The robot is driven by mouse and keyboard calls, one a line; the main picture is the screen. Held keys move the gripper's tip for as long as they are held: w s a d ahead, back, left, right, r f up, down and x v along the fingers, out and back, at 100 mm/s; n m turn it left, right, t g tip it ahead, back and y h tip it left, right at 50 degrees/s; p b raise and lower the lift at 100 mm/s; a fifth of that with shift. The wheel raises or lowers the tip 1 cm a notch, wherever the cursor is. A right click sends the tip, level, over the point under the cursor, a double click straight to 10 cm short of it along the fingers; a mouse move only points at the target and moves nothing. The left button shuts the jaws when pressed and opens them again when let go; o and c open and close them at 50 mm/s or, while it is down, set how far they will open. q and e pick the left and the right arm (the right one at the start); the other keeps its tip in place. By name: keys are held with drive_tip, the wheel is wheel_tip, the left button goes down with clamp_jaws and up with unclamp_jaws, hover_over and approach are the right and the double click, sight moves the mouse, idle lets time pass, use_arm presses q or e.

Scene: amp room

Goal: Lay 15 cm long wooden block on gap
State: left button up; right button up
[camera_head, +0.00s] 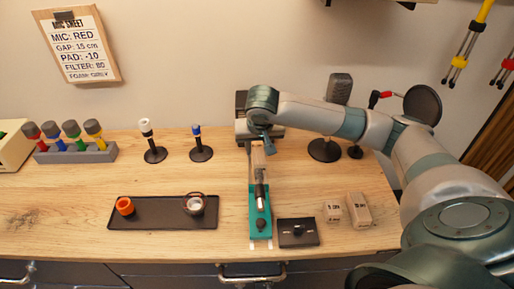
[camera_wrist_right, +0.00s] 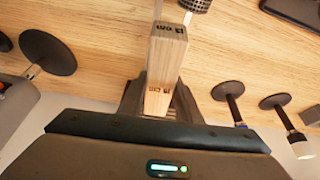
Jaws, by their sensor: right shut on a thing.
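My right gripper (camera_head: 264,146) is shut on a wooden block (camera_head: 258,160) near the middle of the table. The block also shows in the right wrist view (camera_wrist_right: 166,55), between the fingers (camera_wrist_right: 157,105), with small dark print on its faces. In the head view the block is just beyond the head of the microphone lying on a teal stand (camera_head: 260,228). A pale strip runs beside it. I cannot tell whether the block touches the table. Two other wooden blocks, a smaller one (camera_head: 333,211) and a larger one (camera_head: 358,210), stand at the right. My left gripper is out of view.
A dark amp (camera_head: 241,130) stands behind the gripper. A black tray (camera_head: 160,212) with an orange ring and a metal ring lies at left. A black knob box (camera_head: 298,233) sits beside the teal stand.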

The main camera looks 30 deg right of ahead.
drive_tip(key=shift+f+b, duration=1.45)
drive_tip(key=shift+b, duration=0.1)
drive_tip(key=shift+f, duration=1.1)
drive_tip(key=o, duration=1.2)
drive_tip(key=shift+o, duration=0.2)
